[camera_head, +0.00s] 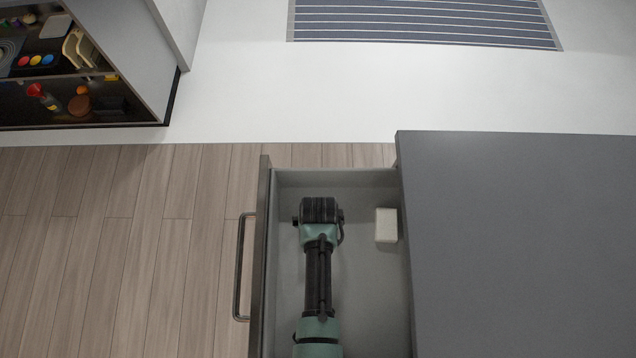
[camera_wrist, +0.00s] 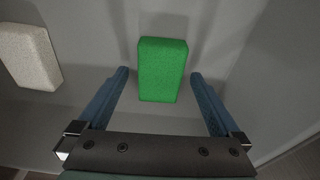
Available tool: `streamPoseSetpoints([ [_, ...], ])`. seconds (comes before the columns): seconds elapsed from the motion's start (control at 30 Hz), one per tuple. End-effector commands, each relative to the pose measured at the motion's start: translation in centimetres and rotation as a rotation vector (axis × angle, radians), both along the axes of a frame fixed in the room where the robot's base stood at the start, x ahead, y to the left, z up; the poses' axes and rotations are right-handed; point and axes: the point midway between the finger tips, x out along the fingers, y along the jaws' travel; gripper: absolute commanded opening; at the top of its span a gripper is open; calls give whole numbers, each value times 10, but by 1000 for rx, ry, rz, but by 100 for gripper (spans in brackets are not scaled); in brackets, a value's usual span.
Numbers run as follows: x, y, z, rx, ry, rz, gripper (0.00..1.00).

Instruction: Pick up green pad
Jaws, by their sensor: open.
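The green pad (camera_wrist: 162,69) is a bright green rectangular block on the grey floor of an open drawer (camera_head: 370,285). In the wrist view it lies between and just beyond the fingertips of my gripper (camera_wrist: 160,76), whose two blue fingers are spread apart and empty. I cannot tell whether the fingers touch it, but gaps show on both sides. In the head view my arm reaches into the drawer and hides the green pad, and my gripper's fingers are not visible there.
A whitish block (camera_head: 386,225) lies in the drawer to the right of my arm; it also shows at the left of the wrist view (camera_wrist: 29,55). The drawer walls surround my gripper. A grey cabinet top (camera_head: 525,245) is at the right. A shelf with small items (camera_head: 70,85) is far left.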

Motion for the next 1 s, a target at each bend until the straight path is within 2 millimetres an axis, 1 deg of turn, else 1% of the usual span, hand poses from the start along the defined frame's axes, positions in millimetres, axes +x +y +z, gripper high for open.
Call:
streamPoseSetpoints([
  [0.8,0,0,-5,0,1,0,100],
  [0.87,0,0,-5,0,1,0,91],
  [1.0,0,0,-5,0,1,0,66],
])
